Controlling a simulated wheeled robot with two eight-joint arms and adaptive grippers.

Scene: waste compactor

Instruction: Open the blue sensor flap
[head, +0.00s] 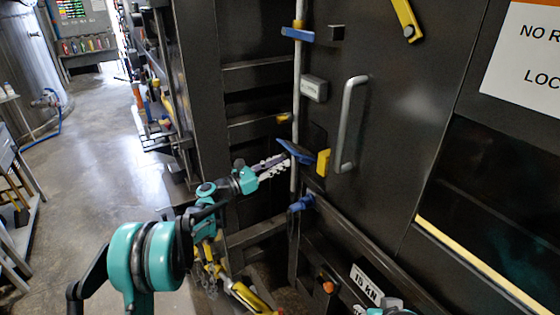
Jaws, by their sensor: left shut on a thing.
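The blue flap (298,153) is a flat, tilted piece beside the grey vertical rod, left of the dark door. My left gripper (280,162) reaches in from the lower left, its fingertips at the left end of this flap and shut on it. The fingertips partly overlap the flap's edge, so the exact contact is hard to see. My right gripper (368,309) only just shows at the bottom edge. Most of it is cut off and its fingers are unclear.
Another blue piece (298,34) sits higher on the rod and a blue clamp (302,203) lower down. A yellow block (323,162) and a grey door handle (347,125) are close right of the flap. Open floor (100,130) lies to the left.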

